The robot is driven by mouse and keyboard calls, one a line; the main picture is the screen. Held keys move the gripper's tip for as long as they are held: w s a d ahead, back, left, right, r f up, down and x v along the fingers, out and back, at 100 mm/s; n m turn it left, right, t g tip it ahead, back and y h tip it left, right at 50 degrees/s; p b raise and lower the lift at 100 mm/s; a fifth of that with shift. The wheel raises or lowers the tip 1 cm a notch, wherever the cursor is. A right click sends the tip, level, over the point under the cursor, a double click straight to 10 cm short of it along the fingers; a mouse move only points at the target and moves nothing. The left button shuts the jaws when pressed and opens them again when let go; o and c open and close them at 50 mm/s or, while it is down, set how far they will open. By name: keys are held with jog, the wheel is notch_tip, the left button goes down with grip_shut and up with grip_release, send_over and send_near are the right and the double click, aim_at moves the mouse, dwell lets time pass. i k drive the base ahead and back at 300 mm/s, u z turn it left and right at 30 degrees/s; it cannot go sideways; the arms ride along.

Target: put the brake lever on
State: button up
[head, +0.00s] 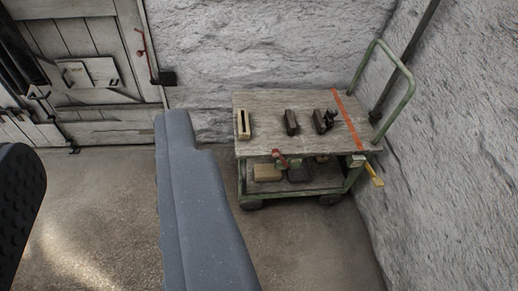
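A cart (262,98) with a wooden top and green metal frame stands against the rock wall. A yellow-handled lever (374,174) sticks out at its right front corner, angled down to the right. A red-handled lever (279,157) sits at its front edge. I cannot tell for sure which one is the brake lever, or whether it is on. My gripper (96,135) shows as a dark textured pad at the left edge and a long blue-grey finger in the middle. It looks open, with nothing between, and is in front of and left of the cart.
On the cart top are a pale slotted block (243,124), a dark block (291,122) and a dark device (323,120). Boxes lie on the lower shelf. A plank door (95,60) is behind at left. Bare floor (100,205) lies in front; rough wall at right.

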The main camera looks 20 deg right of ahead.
aim_at(276, 153)
jog(key=u, duration=0.05)
jog(key=i, duration=1)
jog(key=z, duration=0.05)
